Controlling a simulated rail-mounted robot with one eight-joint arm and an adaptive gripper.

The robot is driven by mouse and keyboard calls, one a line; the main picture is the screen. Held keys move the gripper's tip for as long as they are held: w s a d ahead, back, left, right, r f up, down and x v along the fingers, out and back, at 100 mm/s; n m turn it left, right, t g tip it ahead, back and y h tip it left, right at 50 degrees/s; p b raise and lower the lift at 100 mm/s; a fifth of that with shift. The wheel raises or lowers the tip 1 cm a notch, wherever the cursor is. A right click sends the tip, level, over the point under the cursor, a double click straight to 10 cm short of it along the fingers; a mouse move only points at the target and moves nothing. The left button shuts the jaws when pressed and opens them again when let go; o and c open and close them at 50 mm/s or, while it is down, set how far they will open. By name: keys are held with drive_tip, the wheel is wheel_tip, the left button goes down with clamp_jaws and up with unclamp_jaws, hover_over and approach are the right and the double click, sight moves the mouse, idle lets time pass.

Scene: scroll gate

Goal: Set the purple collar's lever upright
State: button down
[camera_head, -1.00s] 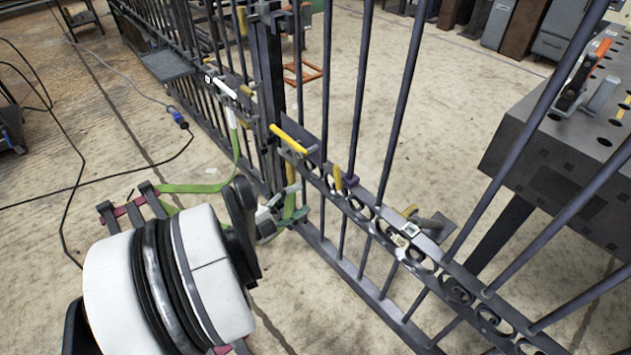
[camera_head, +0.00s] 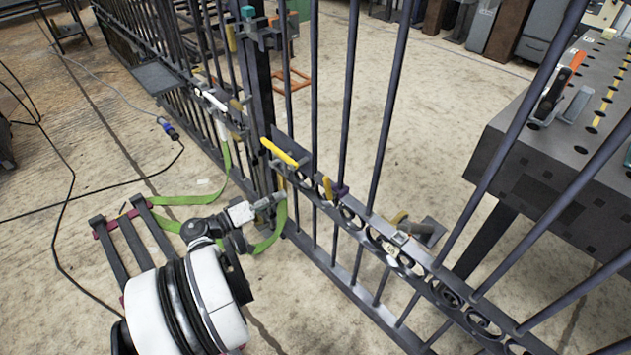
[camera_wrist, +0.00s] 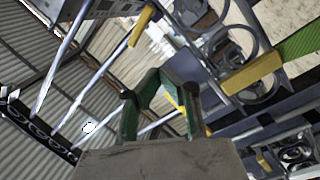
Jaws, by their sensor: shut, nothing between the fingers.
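The purple collar (camera_head: 341,190) sits on the gate's scroll rail in the head view, right of the dark post. A short yellow lever (camera_head: 327,187) stands beside it, leaning a little left in the picture; its true tilt is hard to judge. My gripper (camera_head: 279,197) is left of the collar and lower, close to the gate and apart from the lever. In the wrist view my gripper (camera_wrist: 160,78) is shut and holds nothing. Yellow handles show beyond it there, but I cannot tell which belongs to the purple collar.
A longer yellow handle (camera_head: 284,152) juts out above my gripper near the dark post (camera_head: 262,90). A green strap (camera_head: 226,160) hangs by the gate. Upright bars stand close around the collar. A perforated dark table (camera_head: 550,150) is at the right.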

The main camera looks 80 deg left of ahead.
sight(328, 188)
drive_tip(key=w+a+r+n+b, duration=0.1)
drive_tip(key=w+n+b, duration=0.2)
drive_tip(key=w+n, duration=0.6)
drive_tip(key=shift+w+a+r+h, duration=0.35)
drive_tip(key=shift+w+a+h, duration=0.05)
drive_tip(key=shift+w, duration=0.45)
drive_tip(key=shift+t, duration=0.3)
